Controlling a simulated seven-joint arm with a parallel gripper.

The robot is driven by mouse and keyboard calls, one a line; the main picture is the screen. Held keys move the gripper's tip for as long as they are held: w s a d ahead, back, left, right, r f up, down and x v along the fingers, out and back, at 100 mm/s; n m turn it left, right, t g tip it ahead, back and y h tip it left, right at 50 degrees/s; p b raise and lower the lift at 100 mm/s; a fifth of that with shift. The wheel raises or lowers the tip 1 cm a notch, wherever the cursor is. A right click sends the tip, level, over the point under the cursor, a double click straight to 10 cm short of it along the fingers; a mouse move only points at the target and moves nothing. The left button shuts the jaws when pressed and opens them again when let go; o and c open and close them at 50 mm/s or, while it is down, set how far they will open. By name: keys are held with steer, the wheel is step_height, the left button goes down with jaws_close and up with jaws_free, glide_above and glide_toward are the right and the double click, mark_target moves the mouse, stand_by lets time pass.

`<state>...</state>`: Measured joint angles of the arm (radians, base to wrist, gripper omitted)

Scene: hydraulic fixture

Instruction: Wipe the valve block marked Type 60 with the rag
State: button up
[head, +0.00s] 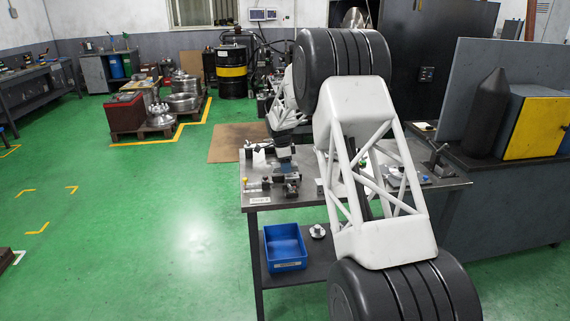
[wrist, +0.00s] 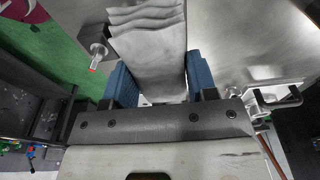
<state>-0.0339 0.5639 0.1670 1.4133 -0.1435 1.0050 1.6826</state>
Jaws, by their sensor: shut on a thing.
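My gripper (wrist: 160,80) is shut on the rag, a pale grey-white folded cloth (wrist: 150,45), which sits between its two blue fingers and fans out in layers beyond them. In the head view my gripper (head: 284,156) is small and over the left end of the steel workbench (head: 310,202). Dark valve-like fittings (head: 291,187) stand just in front of and below it. No Type 60 marking is readable, so I cannot tell which part is that valve block. I cannot tell whether the rag touches anything.
A metal fitting with a red tip (wrist: 96,54) shows beside the rag. More small parts (head: 395,177) lie on the bench's right side, partly behind my arm. A blue bin (head: 285,248) is on the lower shelf. Open green floor (head: 170,220) lies left.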

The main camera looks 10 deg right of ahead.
mark_target(294, 163)
steer(key=shift+f, duration=1)
stand_by(1.1)
steer(key=shift+d+r, duration=0.1)
steer(key=shift+d, duration=1.9)
steer(key=shift+a, duration=0.1)
steer(key=shift+a, duration=1.95)
steer(key=shift+r, duration=2.95)
